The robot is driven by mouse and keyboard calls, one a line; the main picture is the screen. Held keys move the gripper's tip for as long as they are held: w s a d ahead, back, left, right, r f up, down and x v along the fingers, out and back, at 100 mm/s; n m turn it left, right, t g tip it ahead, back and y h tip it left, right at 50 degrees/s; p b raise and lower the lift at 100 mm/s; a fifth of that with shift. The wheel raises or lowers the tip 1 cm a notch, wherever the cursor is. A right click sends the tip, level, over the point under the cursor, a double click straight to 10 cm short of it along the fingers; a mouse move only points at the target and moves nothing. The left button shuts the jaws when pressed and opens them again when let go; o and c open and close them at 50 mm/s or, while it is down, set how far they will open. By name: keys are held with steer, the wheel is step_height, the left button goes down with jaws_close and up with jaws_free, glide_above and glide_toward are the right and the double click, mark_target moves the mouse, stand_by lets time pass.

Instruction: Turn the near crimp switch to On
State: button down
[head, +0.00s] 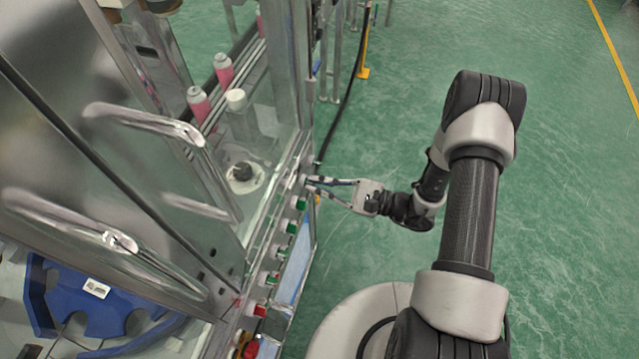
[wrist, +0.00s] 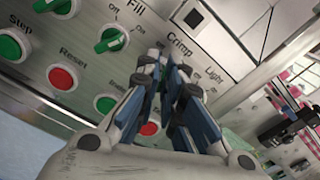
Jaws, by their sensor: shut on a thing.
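My gripper (wrist: 168,72) points at the control panel (wrist: 75,48) just below the Crimp label (wrist: 180,46). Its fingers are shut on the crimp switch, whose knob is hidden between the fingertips. Small Off and On marks show just right of the fingertips, but the knob's angle cannot be read. In the head view my gripper (head: 309,186) reaches the far end of the button row on the machine's side panel, coming from the right.
The green Fill switch (wrist: 112,39) sits left of the fingers. A red Reset button (wrist: 62,77) and green buttons are near. The machine's glass window (head: 262,140) shows pink cans (head: 224,69) inside. Green floor (head: 560,200) is open on the right.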

steer(key=m, duration=0.3)
steer(key=m+p, duration=0.1)
steer(key=m, duration=0.3)
steer(key=m+p, duration=0.1)
steer(key=m, duration=0.3)
steer(key=shift+w+d, duration=0.15)
steer(key=shift+w, duration=0.2)
stand_by(0.4)
steer(key=c, duration=1.7)
jaws_free()
steer(key=v, duration=1.2)
steer(key=shift+r, duration=0.1)
